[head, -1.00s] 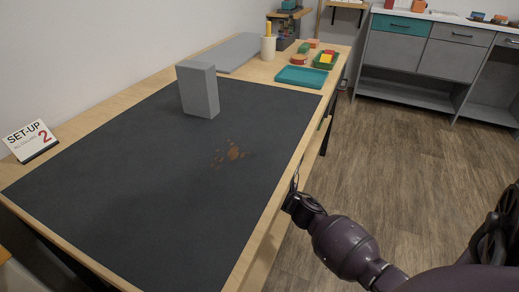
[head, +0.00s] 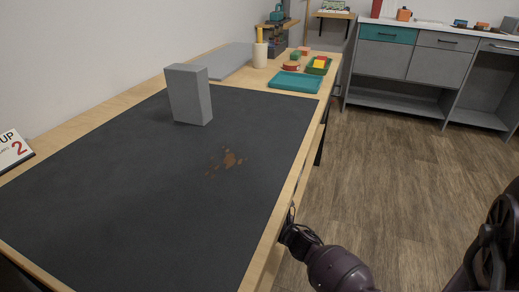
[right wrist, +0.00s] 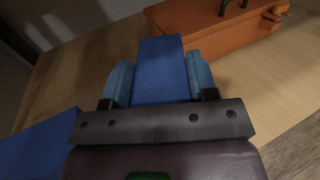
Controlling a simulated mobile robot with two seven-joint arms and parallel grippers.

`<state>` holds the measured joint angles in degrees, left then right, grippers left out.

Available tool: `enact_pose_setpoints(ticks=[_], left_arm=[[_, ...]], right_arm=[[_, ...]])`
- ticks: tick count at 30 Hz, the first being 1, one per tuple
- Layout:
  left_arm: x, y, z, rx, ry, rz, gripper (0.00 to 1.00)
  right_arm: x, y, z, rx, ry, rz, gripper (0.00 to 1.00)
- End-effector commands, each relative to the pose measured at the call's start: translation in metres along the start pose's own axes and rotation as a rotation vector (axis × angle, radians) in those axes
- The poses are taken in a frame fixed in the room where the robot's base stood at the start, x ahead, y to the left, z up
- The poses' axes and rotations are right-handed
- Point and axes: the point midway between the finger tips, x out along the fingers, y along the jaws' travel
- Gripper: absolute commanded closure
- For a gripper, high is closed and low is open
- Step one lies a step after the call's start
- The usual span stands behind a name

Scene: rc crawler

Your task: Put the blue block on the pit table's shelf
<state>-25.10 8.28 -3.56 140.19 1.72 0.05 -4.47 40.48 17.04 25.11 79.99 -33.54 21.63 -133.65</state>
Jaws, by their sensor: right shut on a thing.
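The pit table (head: 130,88) has a wooden top with a dark mat (head: 130,190). In the head view my right arm reaches to the table's right edge, and its gripper's fingers are hidden beyond that edge. In the right wrist view my right gripper (right wrist: 160,70) is shut on the blue block (right wrist: 162,85), with a finger on each side. The block is over a pale wooden surface (right wrist: 265,95), which looks like the shelf; I cannot tell whether they touch. My left gripper is not in view.
An orange case (right wrist: 215,28) stands just beyond the block. Another blue surface (right wrist: 35,150) shows at lower left; I cannot tell what it belongs to. On the tabletop are a grey block (head: 190,95), a teal tray (head: 295,82) and a sign (head: 12,150).

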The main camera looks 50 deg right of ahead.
Motion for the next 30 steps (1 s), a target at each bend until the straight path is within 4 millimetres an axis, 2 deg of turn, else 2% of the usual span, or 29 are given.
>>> enact_pose_setpoints(ticks=[11,12,17,30], left_arm=[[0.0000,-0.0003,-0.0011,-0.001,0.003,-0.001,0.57],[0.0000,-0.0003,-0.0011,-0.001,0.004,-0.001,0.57],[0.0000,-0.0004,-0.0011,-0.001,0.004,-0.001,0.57],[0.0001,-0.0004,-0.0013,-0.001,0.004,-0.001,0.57]], right_arm=[[0.0015,0.0001,-0.0004,0.000,-0.005,0.001,1.00],[0.0009,0.0000,-0.0019,-0.001,-0.003,0.001,0.45],[0.0008,0.0000,-0.0016,-0.001,-0.002,0.001,0.21],[0.0002,-0.0007,0.0016,0.000,-0.002,0.000,0.21]])
